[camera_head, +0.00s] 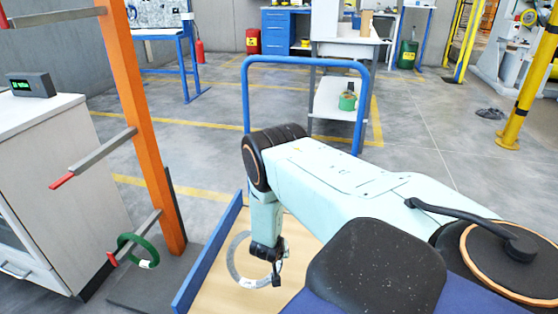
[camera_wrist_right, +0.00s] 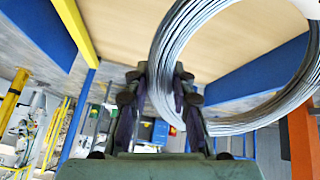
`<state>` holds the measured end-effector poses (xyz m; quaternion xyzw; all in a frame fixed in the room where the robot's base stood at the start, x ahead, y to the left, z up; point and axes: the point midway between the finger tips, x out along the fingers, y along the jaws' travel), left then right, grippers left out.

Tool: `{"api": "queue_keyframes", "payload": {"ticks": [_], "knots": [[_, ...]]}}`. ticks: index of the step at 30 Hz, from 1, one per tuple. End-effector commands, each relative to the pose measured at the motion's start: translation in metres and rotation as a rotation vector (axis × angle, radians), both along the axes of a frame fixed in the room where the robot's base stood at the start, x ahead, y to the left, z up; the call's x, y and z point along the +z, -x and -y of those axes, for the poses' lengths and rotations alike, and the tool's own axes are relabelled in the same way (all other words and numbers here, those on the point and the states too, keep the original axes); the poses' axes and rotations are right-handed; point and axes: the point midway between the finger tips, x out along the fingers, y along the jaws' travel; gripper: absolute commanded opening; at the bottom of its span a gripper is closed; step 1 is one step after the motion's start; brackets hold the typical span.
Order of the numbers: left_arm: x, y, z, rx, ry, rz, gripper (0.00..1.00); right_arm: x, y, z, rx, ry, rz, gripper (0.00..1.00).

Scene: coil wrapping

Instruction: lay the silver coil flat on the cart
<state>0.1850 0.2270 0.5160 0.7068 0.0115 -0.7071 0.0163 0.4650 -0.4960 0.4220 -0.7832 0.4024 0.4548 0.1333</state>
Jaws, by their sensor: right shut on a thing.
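The silver coil (camera_head: 233,265) is a ring of wire with a pale tag, over the wooden deck of the cart. My right gripper (camera_head: 270,266) is shut on one side of the coil, its arm reaching down from the right. In the right wrist view the fingers (camera_wrist_right: 162,80) pinch the bundled strands of the coil (camera_wrist_right: 180,40). The cart (camera_head: 212,295) has a light wood deck, blue side rails and a blue tube handle (camera_head: 246,95). The gap between coil and deck cannot be judged. My arm hides part of the deck. My left gripper is out of view.
An orange rack post (camera_head: 140,110) with red-tipped hooks stands left of the cart. A green coil (camera_head: 128,243) hangs on its lowest hook. A pale cabinet (camera_head: 50,170) is at far left. A yellow post (camera_head: 530,95) is at right. Open floor lies behind the cart.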

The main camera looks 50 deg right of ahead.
Motion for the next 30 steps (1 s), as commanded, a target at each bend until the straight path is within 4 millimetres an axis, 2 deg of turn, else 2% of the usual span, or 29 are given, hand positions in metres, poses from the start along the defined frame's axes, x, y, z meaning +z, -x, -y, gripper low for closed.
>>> {"api": "queue_keyframes", "payload": {"ticks": [8,30], "knots": [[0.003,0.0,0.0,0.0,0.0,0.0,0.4,0.002,-0.002,0.0,0.015,-0.012,0.014,0.0],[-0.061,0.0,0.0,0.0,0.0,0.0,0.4,-0.065,-0.002,0.0,0.018,-0.013,0.016,0.0]]}}
